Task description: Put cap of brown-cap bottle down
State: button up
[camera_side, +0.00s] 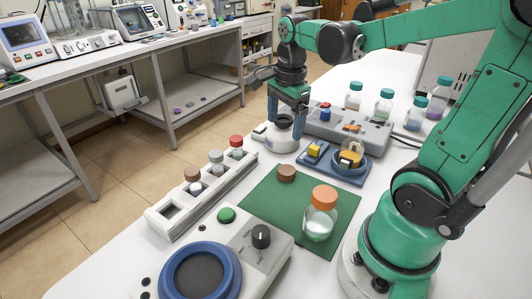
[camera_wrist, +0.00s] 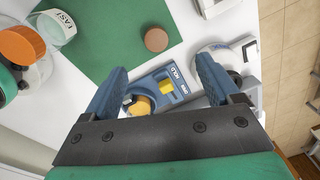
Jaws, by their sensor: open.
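A brown cap (camera_side: 287,173) lies flat on the green mat (camera_side: 262,200), near its far edge. It also shows in the wrist view (camera_wrist: 157,39), on the mat beyond my fingers and apart from them. My gripper (camera_side: 286,126) is open and stands by the small white round device (camera_side: 279,143). In the wrist view my gripper (camera_wrist: 160,80) has its blue fingers wide apart with nothing held between them. A small bottle with a brown top (camera_side: 192,175) stands in the white rack. A clear bottle with an orange cap (camera_side: 324,197) stands on the mat's near right part.
The white rack (camera_side: 166,212) holds several small capped bottles. A blue device (camera_side: 316,167) with yellow parts lies right of my gripper. A grey console (camera_side: 350,130) stands behind it, with several bottles beyond. A white device with a blue ring (camera_side: 235,275) fills the front.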

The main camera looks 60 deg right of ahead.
jog(key=a+n+t, duration=0.6)
jog(key=a+n, duration=0.4)
jog(key=n, duration=1.1)
jog(key=shift+w+a+r+n, duration=0.2)
jog(key=shift+w+a+n, duration=0.1)
jog(key=shift+n, duration=0.1)
